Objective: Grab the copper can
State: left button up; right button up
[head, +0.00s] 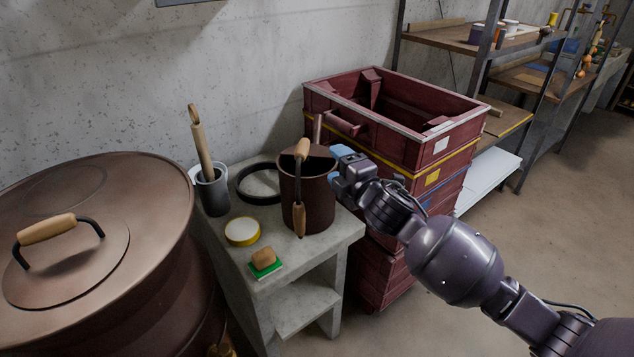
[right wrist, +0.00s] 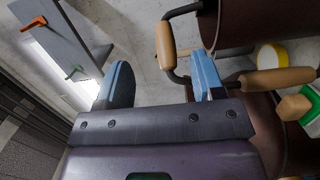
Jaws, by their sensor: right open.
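The copper can (head: 318,205) is a dark brown, open-topped can with wooden grips. It stands upright on the concrete bench in the head view. One wooden grip (head: 302,149) is at its rim and another (head: 299,219) is low on its front. My right gripper (head: 340,160) is open, with blue fingertips, at the right of the can's rim. In the right wrist view, its fingers (right wrist: 162,82) are spread with nothing held between them. A wooden grip (right wrist: 165,45) on a black rod shows beyond them. I cannot tell whether the gripper touches the can. My left gripper is not in view.
A large copper vessel (head: 130,220) stands at left. On the bench (head: 287,292) are a grey pot (head: 213,194) with a wooden-handled tool, a black ring (head: 257,197), yellow tape (head: 242,232) and a green-bottomed block (head: 265,263). Stacked red crates (head: 400,140) stand right of the can.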

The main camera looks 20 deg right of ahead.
send_over(310, 169)
jog(key=shift+w+d+f+b, duration=0.15)
jog(key=shift+w+b, duration=0.2)
dwell(0.4)
grip_shut()
dwell(0.3)
dwell(0.3)
